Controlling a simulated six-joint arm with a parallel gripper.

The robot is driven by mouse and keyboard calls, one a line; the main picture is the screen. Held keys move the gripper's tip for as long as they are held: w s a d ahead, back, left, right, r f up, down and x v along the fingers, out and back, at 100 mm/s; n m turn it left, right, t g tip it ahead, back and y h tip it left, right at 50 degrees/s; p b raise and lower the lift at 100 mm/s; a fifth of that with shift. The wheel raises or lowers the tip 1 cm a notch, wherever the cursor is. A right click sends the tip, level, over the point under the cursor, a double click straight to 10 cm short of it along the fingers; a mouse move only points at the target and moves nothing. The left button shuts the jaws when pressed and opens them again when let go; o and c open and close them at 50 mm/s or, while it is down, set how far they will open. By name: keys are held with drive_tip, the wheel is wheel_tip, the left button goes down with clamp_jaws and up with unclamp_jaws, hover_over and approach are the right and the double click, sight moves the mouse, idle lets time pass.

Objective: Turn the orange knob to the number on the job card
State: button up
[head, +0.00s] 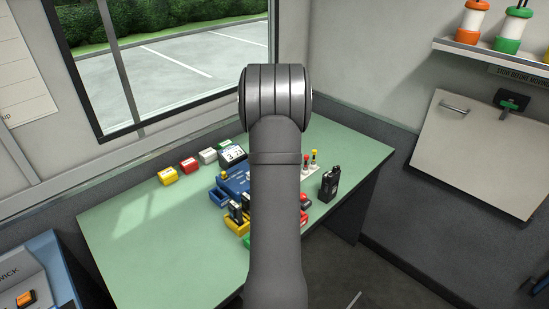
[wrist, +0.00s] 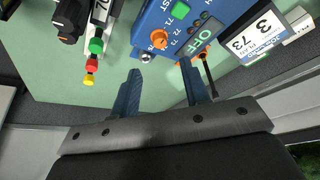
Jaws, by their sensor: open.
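The orange knob (wrist: 159,38) sits on a blue panel (wrist: 152,18) with white numbers beside it, 71 and 72 among them; its pointer is too small to read. The job card (wrist: 262,35) shows 3 and 73 in the wrist view. It also stands on the bench in the head view (head: 232,154), behind the blue unit (head: 233,184). My gripper (wrist: 160,78) is open and empty. Its blue fingers are apart, with the orange knob beyond the tips, roughly between them and not touched. In the head view my arm hides the gripper and knob.
A green display (wrist: 205,36) reads OFF beside the knob, and a silver toggle (wrist: 146,58) is near it. A black radio (head: 329,184) stands at the bench's right. Coloured blocks (head: 189,165) line the back. The green bench (head: 150,245) is clear at left.

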drive_tip(key=x, duration=0.9)
drive_tip(key=shift+c, duration=0.2)
clamp_jaws()
